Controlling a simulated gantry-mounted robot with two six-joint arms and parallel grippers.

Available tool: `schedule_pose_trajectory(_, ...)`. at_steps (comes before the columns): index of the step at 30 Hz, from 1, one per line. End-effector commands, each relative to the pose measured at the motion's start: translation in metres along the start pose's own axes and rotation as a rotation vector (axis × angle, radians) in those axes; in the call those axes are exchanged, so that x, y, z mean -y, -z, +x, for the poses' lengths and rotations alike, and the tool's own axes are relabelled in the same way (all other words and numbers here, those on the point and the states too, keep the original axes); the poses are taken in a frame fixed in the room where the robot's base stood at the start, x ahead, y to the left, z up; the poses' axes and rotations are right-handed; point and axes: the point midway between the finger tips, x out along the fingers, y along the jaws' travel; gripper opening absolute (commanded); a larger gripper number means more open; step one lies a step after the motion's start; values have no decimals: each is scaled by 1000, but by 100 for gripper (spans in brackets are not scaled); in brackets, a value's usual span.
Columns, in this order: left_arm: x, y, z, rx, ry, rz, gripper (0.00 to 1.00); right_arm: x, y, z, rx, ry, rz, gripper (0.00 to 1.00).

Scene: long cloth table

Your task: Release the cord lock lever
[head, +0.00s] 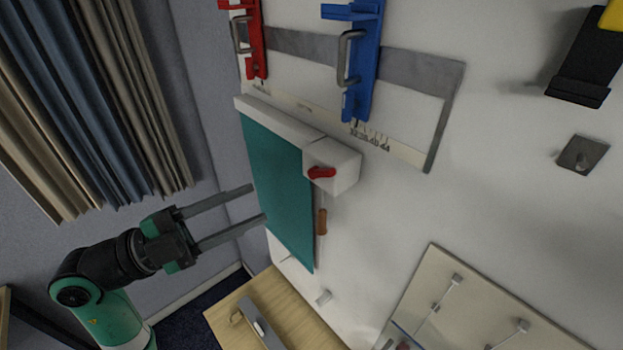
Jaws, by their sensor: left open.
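A small red lever (321,173) sits on the front of a white box (333,165) at the right end of a white headrail. A green blind (279,190) hangs below the headrail. A thin cord with a brown wooden pull (321,222) hangs below the box, beside the blind's right edge. My left gripper (258,203) is open and empty, with its two long fingers pointing right at the blind's left edge. It is well to the left of the lever and lower in the picture. I cannot tell whether the fingertips touch the blind. My right gripper is not in view.
Red (253,45) and blue (361,60) brackets with metal handles are on the wall above. A wooden surface (285,315) with a grey-handled item is below. A pale board (475,305) is at lower right. Curtains (90,95) hang at left.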

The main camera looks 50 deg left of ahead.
Motion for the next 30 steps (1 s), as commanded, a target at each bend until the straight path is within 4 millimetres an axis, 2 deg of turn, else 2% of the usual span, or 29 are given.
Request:
schedule_pose_trajectory(3, -3, 2, 22, -10, -2, 3, 45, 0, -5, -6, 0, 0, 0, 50)
schedule_pose_trajectory(9, 1, 4, 68, -9, -3, -2, 45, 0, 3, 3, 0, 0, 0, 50)
schedule_pose_trajectory(15, 0, 3, 100, -7, -1, -1, 45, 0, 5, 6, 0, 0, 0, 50)
schedule_pose_trajectory(19, 0, 2, 106, -4, -1, 1, 45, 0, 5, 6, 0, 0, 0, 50)
schedule_pose_trajectory(25, 0, 2, 107, -4, 0, 2, 45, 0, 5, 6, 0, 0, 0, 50)
schedule_pose_trajectory(26, 0, 2, 107, -4, 0, 2, 43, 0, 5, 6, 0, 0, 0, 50)
schedule_pose_trajectory(30, 0, 2, 106, -4, 0, 2, 18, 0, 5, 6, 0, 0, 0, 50)
